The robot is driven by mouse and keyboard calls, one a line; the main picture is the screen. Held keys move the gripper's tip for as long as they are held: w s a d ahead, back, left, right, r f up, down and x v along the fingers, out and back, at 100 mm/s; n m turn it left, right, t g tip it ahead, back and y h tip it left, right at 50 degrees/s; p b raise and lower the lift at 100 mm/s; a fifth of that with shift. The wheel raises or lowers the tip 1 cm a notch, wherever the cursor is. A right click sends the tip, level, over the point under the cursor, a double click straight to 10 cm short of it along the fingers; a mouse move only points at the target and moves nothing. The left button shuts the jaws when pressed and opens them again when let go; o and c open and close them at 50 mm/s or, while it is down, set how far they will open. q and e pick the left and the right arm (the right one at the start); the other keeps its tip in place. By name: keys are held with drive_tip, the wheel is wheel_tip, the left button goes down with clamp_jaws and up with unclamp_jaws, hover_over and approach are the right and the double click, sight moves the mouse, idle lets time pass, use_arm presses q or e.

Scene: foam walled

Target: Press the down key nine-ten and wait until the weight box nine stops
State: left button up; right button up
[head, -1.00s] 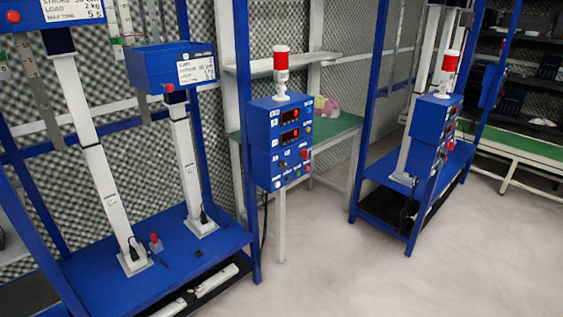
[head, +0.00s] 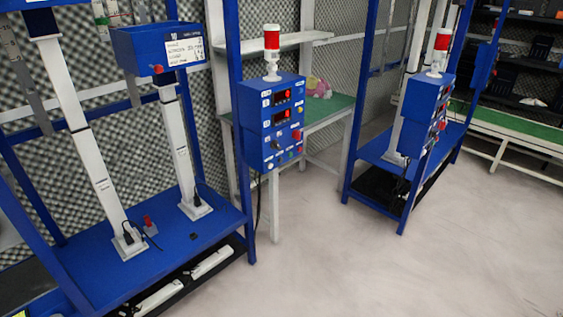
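A blue control box (head: 271,118) stands on a white post in the middle of the head view. It has two red lit displays, several small buttons and a red-and-white lamp (head: 272,52) on top. A second similar control box (head: 426,112) stands farther right, seen from an angle. A blue box (head: 147,50) with a white label sits on a white column on the left rig; its label is too small to read surely. Key and box numbers cannot be read. Neither of my grippers shows.
The left rig has a blue base plate (head: 150,275) with two white columns and cables. A green-topped table (head: 328,110) with a pinkish object (head: 318,87) stands behind the middle box. Dark shelves (head: 525,60) are at the back right. The pale floor (head: 400,275) at front right is clear.

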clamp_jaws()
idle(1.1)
